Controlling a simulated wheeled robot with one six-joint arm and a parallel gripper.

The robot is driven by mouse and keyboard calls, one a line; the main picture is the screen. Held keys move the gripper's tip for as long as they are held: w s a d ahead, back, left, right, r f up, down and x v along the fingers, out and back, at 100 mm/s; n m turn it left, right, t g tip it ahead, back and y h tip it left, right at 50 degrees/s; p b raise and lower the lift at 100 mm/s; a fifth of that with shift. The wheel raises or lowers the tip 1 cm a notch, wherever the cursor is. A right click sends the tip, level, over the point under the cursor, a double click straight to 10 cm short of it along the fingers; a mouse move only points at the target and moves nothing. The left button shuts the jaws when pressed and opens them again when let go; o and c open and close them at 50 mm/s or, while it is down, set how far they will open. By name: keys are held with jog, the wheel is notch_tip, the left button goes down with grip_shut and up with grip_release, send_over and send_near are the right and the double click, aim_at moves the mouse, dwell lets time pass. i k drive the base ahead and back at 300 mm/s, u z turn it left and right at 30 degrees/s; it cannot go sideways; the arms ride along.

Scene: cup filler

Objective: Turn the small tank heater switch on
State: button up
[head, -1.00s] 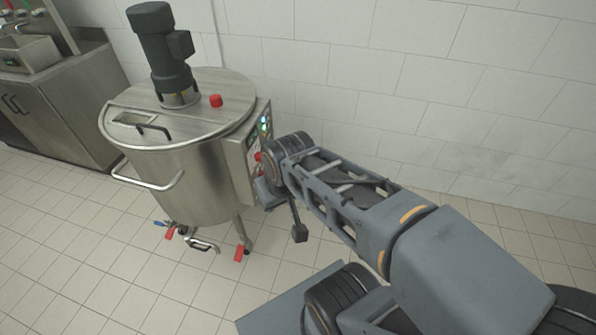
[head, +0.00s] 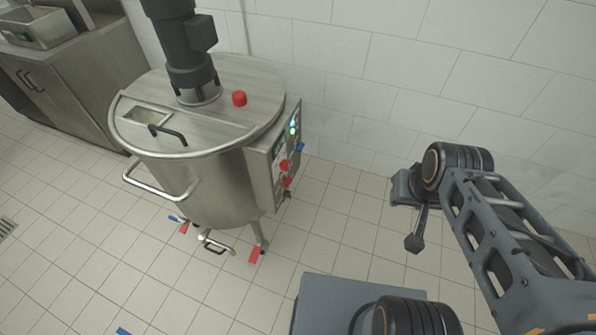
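The small steel tank (head: 205,180) stands on legs on the tiled floor at the left of the head view. Its control box (head: 262,180) is on the tank's right side, seen at a steep angle. Blue and green lights (head: 293,127) glow on its panel. Red controls (head: 285,165) and a blue part (head: 300,147) stick out below them. I cannot tell which control is the heater switch or how it is set. My gripper (head: 412,215) is to the right of the panel, clear of it by a wide gap. Its fingers are too unclear to tell whether they are open.
A dark motor (head: 185,45) and a red knob (head: 239,98) are on the tank lid (head: 235,75). A handle rail (head: 160,190) and red-tagged valves (head: 256,254) stick out low down. A steel counter (head: 75,85) is at far left. A tiled wall (head: 390,60) is behind; floor is free between panel and arm.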

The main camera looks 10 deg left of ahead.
aim_at(287, 181)
jog(key=i, duration=0.95)
jog(key=z, duration=0.65)
jog(key=k, duration=0.75)
jog(key=u, duration=1.85)
